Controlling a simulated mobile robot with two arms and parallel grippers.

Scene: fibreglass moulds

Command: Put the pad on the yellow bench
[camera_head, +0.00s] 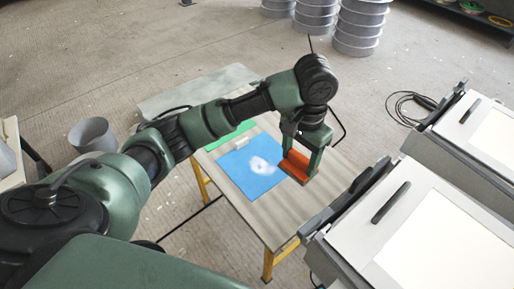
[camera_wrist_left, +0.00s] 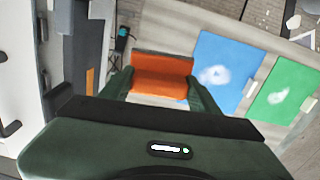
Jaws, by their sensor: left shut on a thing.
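My left gripper (camera_head: 301,167) is shut on an orange block-like pad (camera_head: 298,168). The pad also shows between the two green fingers in the left wrist view (camera_wrist_left: 160,76). The bench with yellow legs (camera_head: 268,222) stands below, with a pale, wood-like top. The pad is over the bench top, just right of a blue sheet (camera_head: 236,180) with a white patch. I cannot tell whether the pad touches the top. My right gripper is not in view.
A green sheet (camera_wrist_left: 282,92) lies beside the blue sheet. White-grey cabinets with dark handles (camera_head: 391,202) stand close on the right of the bench. A grey bucket (camera_head: 93,135) stands on the floor at left, and metal drums (camera_head: 361,25) are at the back.

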